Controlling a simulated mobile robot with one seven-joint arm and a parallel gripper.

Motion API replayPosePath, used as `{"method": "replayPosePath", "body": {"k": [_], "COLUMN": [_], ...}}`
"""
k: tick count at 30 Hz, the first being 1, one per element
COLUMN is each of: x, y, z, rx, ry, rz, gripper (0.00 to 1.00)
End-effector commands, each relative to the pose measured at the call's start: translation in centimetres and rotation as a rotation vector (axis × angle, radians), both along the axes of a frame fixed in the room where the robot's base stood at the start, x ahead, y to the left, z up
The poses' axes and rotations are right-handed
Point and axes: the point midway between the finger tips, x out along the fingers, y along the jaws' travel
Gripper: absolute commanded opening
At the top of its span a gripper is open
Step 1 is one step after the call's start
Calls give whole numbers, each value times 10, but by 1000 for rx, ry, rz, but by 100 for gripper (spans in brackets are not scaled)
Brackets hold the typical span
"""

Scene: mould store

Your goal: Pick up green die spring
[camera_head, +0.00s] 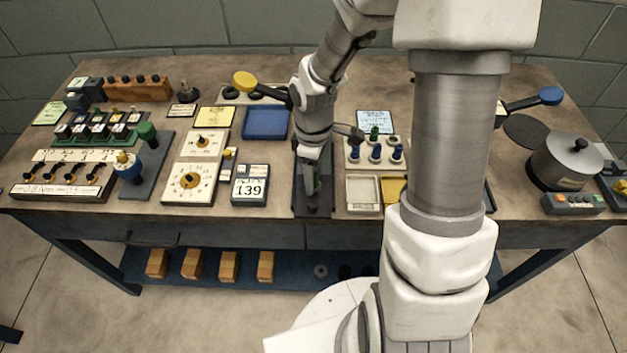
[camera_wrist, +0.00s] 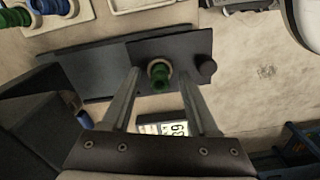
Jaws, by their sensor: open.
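A green die spring (camera_wrist: 160,77) stands on a dark plate (camera_wrist: 195,42) in the wrist view, with a pale ring around its base. A sliver of green shows beside my gripper in the head view (camera_head: 317,178). My gripper (camera_head: 310,190) is low over the dark plate at the front middle of the bench. In the wrist view my open gripper (camera_wrist: 160,84) has one finger on each side of the spring, with visible gaps. Another green spring (camera_head: 375,132) stands in the pale rack with several blue springs (camera_head: 376,152).
A black knob (camera_wrist: 206,68) rises from the plate close to the spring. A display box reading 139 (camera_head: 249,187) stands left of the plate. A pale tray (camera_head: 363,194) lies to the right, and a blue tray (camera_head: 265,122) behind left.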

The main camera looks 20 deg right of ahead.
Motion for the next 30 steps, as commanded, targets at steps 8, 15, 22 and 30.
{"method": "replayPosePath", "body": {"k": [8,15,22,30], "x": [0,0,0,1], "y": [0,0,0,0], "z": [0,1,1,9], "rx": [0,0,0,0], "ry": [0,0,0,-2], "rz": [0,0,0,-1], "gripper": [33,0,0,0]}}
